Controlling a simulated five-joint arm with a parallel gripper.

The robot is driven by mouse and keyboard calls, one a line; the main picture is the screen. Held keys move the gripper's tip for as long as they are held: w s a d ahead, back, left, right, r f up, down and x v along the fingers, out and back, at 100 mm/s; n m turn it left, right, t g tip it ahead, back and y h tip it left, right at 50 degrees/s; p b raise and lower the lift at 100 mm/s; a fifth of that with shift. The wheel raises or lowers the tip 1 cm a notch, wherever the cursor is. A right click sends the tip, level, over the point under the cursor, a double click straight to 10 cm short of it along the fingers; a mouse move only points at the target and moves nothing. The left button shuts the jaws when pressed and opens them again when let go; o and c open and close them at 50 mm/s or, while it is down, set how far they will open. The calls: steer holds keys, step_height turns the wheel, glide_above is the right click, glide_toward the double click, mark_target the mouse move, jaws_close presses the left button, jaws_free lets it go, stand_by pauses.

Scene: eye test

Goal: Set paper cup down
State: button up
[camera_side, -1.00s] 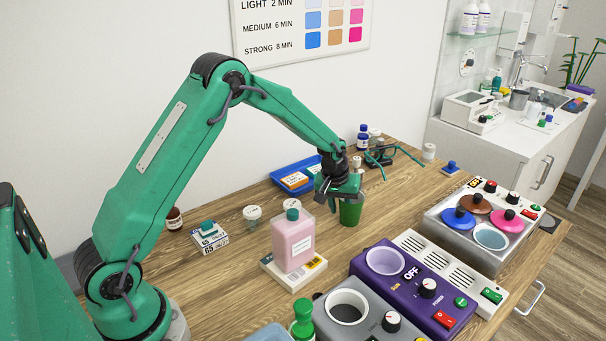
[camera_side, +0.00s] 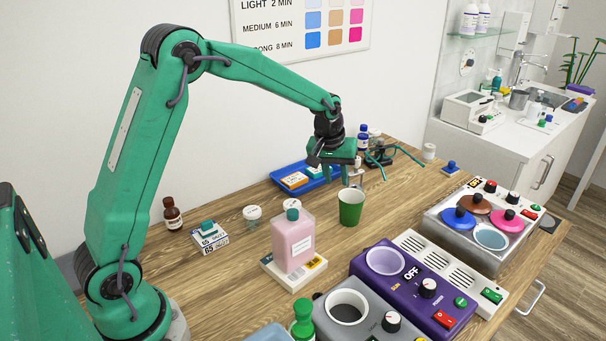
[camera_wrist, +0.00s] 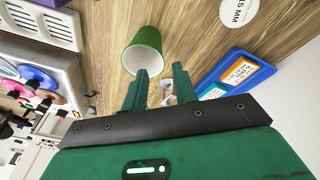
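A green paper cup (camera_side: 351,208) with a white inside stands upright on the wooden table, to the right of a pink bottle. It also shows in the wrist view (camera_wrist: 147,43), just beyond the fingertips. My gripper (camera_side: 340,176) is above and slightly behind the cup, apart from it. In the wrist view its two fingers (camera_wrist: 159,78) are spread with a gap between them and nothing held.
The pink bottle (camera_side: 293,243) stands on a box left of the cup. A blue tray (camera_side: 310,177) lies behind. A purple warmer (camera_side: 401,285) and a metal unit (camera_side: 462,238) stand to the right. Glasses (camera_side: 392,158) lie at the back. Bare wood surrounds the cup.

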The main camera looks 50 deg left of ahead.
steer(key=shift+s+r, duration=0.1)
steer(key=shift+r, duration=0.3)
stand_by(0.3)
steer(key=s+d+r+m+t, duration=0.1)
steer(key=s+d+r+m, duration=0.2)
steer(key=s+r, duration=0.9)
steer(key=s+d+m+t, duration=0.1)
steer(key=s+d+m, duration=0.1)
steer(key=s, duration=1.6)
steer(key=shift+f+m+t, duration=0.4)
steer(key=shift+f+m, duration=0.05)
steer(key=shift+m, duration=0.45)
